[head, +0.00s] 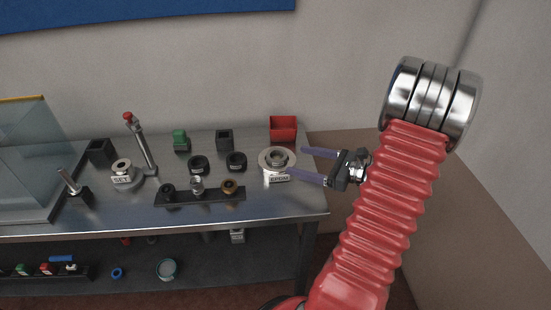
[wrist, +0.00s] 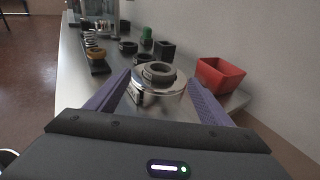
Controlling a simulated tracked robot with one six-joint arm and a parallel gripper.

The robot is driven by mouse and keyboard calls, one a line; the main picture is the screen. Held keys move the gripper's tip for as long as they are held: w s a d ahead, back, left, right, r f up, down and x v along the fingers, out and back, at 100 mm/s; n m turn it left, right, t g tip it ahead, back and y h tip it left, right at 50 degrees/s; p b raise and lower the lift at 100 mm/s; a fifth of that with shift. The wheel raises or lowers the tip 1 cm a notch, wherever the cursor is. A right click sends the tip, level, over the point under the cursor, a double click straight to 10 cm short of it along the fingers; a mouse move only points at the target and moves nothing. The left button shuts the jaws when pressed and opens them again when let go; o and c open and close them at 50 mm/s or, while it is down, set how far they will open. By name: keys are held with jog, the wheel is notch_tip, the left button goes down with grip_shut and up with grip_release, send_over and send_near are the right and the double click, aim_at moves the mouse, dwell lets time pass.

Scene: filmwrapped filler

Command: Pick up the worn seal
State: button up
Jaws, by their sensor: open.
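A round metal housing (head: 264,164) with a label on its front stands near the right end of the bench. A dark grey ring (wrist: 158,68), which looks like the worn seal, sits in its top; no wear can be made out. My gripper (head: 298,162) is open and comes in from the right. In the wrist view its two purple fingers reach to either side of the housing (wrist: 145,95), with the ring between and beyond them. The fingers hold nothing, and I cannot tell whether they touch the housing.
A red bin (head: 283,128) stands behind the housing. Two black rings (head: 199,164) (head: 236,161) lie to the left, behind a dark strip (head: 213,199) carrying several parts. The bench's front right corner is clear.

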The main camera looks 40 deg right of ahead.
aim_at(271, 154)
jog(key=shift+x, duration=1.15)
jog(key=shift+x, duration=2.65)
jog(key=c, duration=1.1)
